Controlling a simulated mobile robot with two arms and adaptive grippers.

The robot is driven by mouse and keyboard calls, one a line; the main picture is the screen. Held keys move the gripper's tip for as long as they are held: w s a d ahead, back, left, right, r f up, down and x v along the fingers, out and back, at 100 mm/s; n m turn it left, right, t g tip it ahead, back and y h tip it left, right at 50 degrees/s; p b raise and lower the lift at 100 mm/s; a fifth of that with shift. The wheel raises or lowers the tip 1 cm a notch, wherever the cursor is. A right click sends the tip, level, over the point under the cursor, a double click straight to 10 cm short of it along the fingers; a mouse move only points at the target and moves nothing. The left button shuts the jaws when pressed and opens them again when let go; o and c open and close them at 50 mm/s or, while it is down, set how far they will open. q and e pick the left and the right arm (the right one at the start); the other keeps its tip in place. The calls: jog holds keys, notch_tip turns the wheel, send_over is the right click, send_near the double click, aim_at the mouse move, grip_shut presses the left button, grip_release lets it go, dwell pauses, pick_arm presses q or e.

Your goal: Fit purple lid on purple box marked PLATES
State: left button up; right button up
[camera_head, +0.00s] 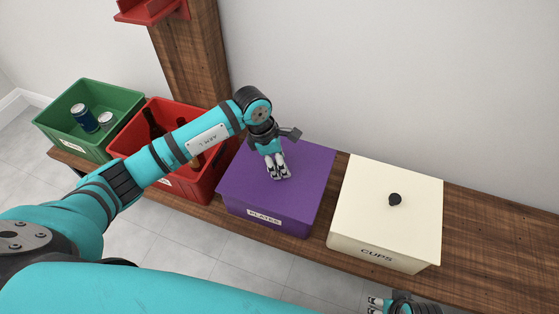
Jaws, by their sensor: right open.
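The purple box (300,222) with the label PLATES stands on the wooden bench. A flat purple lid (312,165) covers its top and looks level; no gap shows from here. My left gripper (280,174) points down over the middle of the lid, its fingertips at or just above the surface. Its fingers are close together and hide that spot, so I cannot tell whether they hold a knob. My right gripper (378,304) is open at the bottom edge, in front of the cream box, and is partly cut off.
A cream box (348,235) marked CUPS, with a black knob (394,199) on top, stands right of the purple box. A red crate (202,190) with bottles and a green crate (62,132) with cans stand left. The bench (490,240) is bare at right.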

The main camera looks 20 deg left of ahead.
pick_arm(q)
jog(key=v, duration=1.2)
jog(key=shift+d, duration=0.1)
